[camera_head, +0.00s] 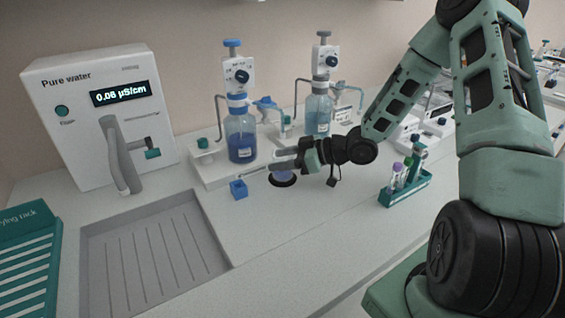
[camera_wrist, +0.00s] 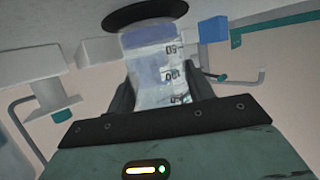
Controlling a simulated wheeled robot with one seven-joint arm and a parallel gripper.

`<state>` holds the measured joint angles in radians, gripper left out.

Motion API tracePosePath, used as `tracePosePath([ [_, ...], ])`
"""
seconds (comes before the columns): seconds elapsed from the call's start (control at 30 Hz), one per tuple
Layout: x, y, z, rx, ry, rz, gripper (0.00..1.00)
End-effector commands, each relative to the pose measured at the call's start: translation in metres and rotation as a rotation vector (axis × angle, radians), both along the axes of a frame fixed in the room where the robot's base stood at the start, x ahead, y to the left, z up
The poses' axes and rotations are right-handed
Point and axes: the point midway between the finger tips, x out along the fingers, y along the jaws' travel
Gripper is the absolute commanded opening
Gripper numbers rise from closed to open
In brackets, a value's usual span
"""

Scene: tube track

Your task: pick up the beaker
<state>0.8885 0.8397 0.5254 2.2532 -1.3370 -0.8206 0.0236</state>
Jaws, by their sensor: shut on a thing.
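The beaker (camera_wrist: 160,66) is clear with printed graduation marks and a bluish tint. In the wrist view it sits between the two dark fingers of my gripper (camera_wrist: 162,84), which is shut on it. The picture there is upside down, with the beaker's base toward a black round pad (camera_wrist: 145,13). In the head view my gripper (camera_head: 284,164) is low over the bench, and the beaker (camera_head: 284,175) shows only partly beneath it, at the black pad (camera_head: 283,182). I cannot tell whether the base touches the pad.
A small blue cube (camera_head: 238,189) stands left of the pad. Two dispenser bottles (camera_head: 241,138) (camera_head: 317,115) stand behind my gripper. A teal tube rack (camera_head: 405,188) is to the right. A pure-water unit (camera_head: 100,115) and sink (camera_head: 155,250) are left. The front bench is clear.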

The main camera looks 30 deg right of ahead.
Motion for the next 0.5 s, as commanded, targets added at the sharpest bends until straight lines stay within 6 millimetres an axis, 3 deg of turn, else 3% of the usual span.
tracePosePath([
  [0.27,0.0,0.0,0.03,-0.004,-0.004,0.001,0.27],
  [0.5,-0.05,0.0,0.028,0.0,0.003,-0.002,0.27],
])
